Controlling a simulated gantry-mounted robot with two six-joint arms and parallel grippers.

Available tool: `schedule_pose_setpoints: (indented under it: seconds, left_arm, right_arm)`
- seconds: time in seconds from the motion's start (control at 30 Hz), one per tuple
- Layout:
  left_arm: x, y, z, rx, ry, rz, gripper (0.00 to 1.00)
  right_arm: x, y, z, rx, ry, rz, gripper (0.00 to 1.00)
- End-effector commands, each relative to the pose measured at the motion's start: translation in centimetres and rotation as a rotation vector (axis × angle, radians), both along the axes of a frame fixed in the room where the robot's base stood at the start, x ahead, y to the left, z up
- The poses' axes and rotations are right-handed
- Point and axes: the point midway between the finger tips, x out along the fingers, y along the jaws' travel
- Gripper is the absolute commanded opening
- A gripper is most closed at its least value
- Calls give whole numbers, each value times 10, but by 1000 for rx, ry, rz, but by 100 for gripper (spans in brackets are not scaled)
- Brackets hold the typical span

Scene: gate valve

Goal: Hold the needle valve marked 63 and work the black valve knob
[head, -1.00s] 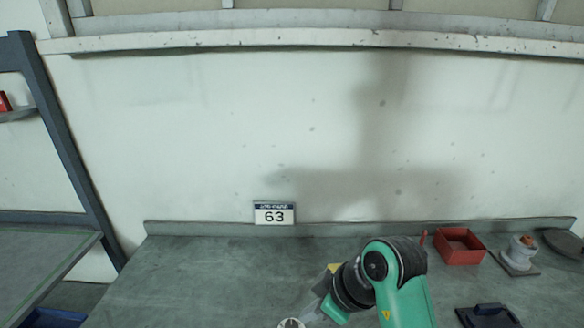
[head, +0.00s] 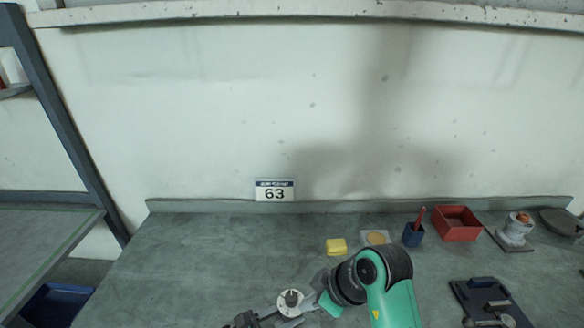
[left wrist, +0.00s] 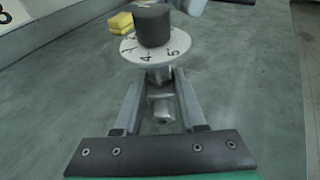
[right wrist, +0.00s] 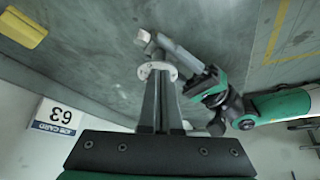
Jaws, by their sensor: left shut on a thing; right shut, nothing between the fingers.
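The needle valve has a white numbered dial (head: 284,306) and a black knob (head: 291,297). In the left wrist view the dial (left wrist: 155,48) faces up with the knob (left wrist: 154,25) upright on it. My left gripper (left wrist: 158,92) is shut on the metal valve body below the dial; it comes in at the lower edge of the head view (head: 262,318). My right gripper (right wrist: 158,85) is shut and empty, its tips close to the dial (right wrist: 157,68). Those fingers hide the knob in the right wrist view. The 63 label (head: 274,191) is on the wall behind the bench.
A yellow block (head: 336,246), a blue cup (head: 413,235) and a red bin (head: 457,223) stand behind and right of the valve. A dark tray (head: 490,302) lies at the front right. The bench (head: 190,265) left of the valve is clear.

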Motion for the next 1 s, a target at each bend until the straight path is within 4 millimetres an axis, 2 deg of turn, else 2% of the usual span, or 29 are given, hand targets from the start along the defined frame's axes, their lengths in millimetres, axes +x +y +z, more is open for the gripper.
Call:
schedule_pose_setpoints:
  seconds: [1.0]
  left_arm:
    - [0,0,2,-2,-2,0,9]
  right_arm:
    - [5,8,0,0,0,0,0]
